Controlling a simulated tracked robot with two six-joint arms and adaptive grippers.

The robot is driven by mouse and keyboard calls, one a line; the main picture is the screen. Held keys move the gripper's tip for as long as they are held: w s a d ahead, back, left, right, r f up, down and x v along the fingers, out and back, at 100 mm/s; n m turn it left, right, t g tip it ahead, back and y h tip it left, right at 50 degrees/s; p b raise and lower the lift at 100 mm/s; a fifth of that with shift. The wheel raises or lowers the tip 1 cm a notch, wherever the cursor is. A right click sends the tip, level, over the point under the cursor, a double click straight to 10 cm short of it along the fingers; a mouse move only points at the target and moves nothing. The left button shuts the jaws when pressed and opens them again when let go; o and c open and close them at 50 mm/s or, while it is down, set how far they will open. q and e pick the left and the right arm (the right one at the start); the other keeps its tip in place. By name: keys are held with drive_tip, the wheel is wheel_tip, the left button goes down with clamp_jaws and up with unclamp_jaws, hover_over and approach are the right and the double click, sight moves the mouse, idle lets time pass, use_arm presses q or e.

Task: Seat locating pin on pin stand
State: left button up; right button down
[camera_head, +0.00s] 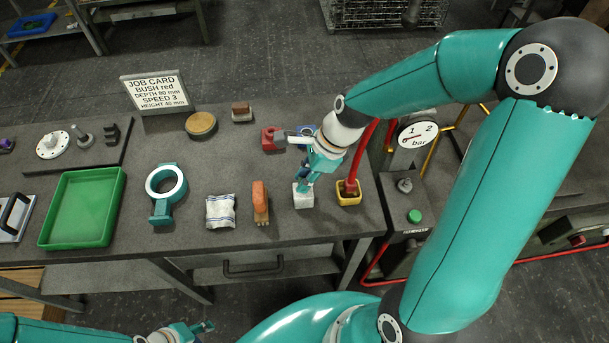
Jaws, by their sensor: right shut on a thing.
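My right gripper (304,184) points down over a small white block (303,200), which looks like the pin stand, near the front right of the bench. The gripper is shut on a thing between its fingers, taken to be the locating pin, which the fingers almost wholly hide. I cannot tell whether the pin touches the stand or hangs just above it. My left gripper (202,327) is at the bottom edge, in front of the bench and away from the stand. Its fingers are too small and cut off to judge.
A yellow cup (348,198) stands close right of the white block, and a wooden-handled brush (260,201) close left. A red block (269,139) lies behind. Further left are a cloth packet (221,211), a teal ring clamp (166,188) and a green tray (83,205).

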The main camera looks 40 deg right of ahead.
drive_tip(key=shift+f+b, duration=0.55)
drive_tip(key=shift+f, duration=0.35)
drive_tip(key=c, duration=0.9)
unclamp_jaws()
drive_tip(key=shift+r, duration=0.1)
drive_tip(key=shift+c, duration=0.2)
drive_tip(key=v, duration=1.1)
drive_tip(key=shift+r, duration=0.4)
drive_tip(key=shift+s+d, duration=0.1)
